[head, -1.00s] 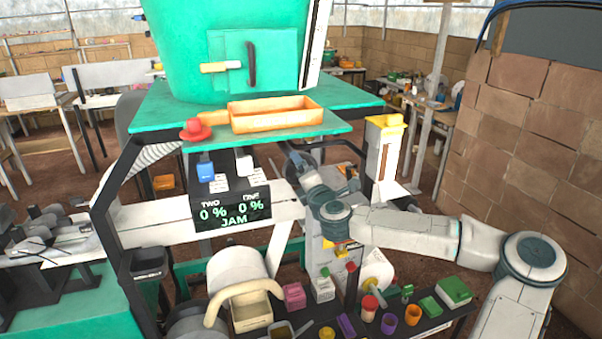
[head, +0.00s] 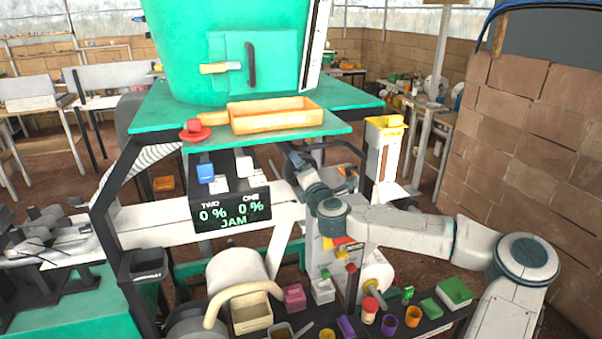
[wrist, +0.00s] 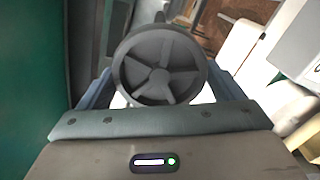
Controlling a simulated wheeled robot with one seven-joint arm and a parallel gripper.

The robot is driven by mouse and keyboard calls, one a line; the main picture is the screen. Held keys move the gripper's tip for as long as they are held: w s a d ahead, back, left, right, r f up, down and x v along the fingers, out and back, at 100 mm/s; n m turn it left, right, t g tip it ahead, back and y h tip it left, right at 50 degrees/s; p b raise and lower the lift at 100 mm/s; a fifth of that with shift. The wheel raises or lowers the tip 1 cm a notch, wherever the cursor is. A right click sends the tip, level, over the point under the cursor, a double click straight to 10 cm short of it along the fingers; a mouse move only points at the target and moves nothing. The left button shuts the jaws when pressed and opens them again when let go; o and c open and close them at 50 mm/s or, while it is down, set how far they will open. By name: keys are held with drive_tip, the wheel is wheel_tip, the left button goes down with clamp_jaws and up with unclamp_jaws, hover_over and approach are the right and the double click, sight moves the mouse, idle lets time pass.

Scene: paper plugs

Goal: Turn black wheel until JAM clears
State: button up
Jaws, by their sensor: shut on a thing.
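The black wheel (wrist: 160,66), a dark grey spoked disc, fills the middle of the wrist view. My gripper (wrist: 160,88) is shut on it, with blue-grey fingers at either side of its rim. The fingertips are largely hidden behind the wheel. In the head view my gripper (head: 293,156) reaches under the green shelf, and the wheel is hard to make out there. The black display (head: 231,212) reads TWO 0 %, ONE 0 % and JAM in green.
A green shelf (head: 350,128) carries an orange tray (head: 277,124) and a red button (head: 194,131). A white post with a yellow top (head: 385,122) stands right of my gripper.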

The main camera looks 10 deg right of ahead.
drive_tip(key=shift+f+n+b, duration=0.1)
drive_tip(key=shift+n+b, duration=4)
drive_tip(key=shift+n, duration=8.5)
drive_tip(key=o, duration=0.8)
